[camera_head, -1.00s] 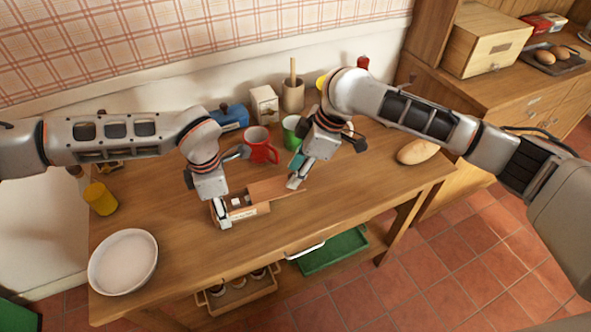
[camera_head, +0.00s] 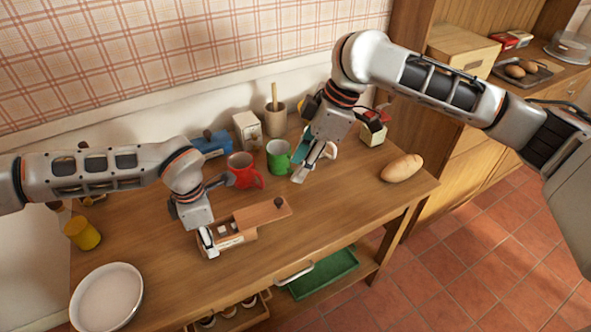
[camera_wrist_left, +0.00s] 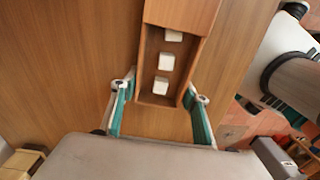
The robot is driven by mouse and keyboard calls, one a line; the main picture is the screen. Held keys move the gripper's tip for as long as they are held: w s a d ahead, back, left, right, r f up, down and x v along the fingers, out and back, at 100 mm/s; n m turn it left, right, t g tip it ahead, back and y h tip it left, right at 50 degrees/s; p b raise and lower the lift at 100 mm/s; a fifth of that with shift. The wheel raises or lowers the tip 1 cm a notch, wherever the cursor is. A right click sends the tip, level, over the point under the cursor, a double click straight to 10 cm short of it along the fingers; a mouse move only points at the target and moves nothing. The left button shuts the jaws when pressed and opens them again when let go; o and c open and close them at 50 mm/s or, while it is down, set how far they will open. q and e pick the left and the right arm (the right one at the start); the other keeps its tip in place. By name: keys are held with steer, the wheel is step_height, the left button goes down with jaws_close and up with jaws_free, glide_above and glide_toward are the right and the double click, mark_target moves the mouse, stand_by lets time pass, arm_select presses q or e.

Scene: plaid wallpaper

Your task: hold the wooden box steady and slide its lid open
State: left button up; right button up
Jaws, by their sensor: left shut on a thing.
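The wooden box (camera_head: 234,240) lies on the table with its lid (camera_head: 262,215) slid partway off to the right, the knob near the lid's far end. In the left wrist view the open part of the box (camera_wrist_left: 159,100) shows white blocks inside, and the lid (camera_wrist_left: 182,14) covers the far part. My left gripper (camera_head: 209,240) is shut on the near end of the box, a finger along each long side. My right gripper (camera_head: 305,165) is open and empty above the table, behind and to the right of the lid, apart from it.
A red mug (camera_head: 243,172) and a green mug (camera_head: 279,159) stand behind the box. The table right of the lid is clear.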

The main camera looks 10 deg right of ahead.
stand_by(0.3)
arm_select(q)
steer(key=o, duration=1.3)
steer(key=shift+o, duration=0.2)
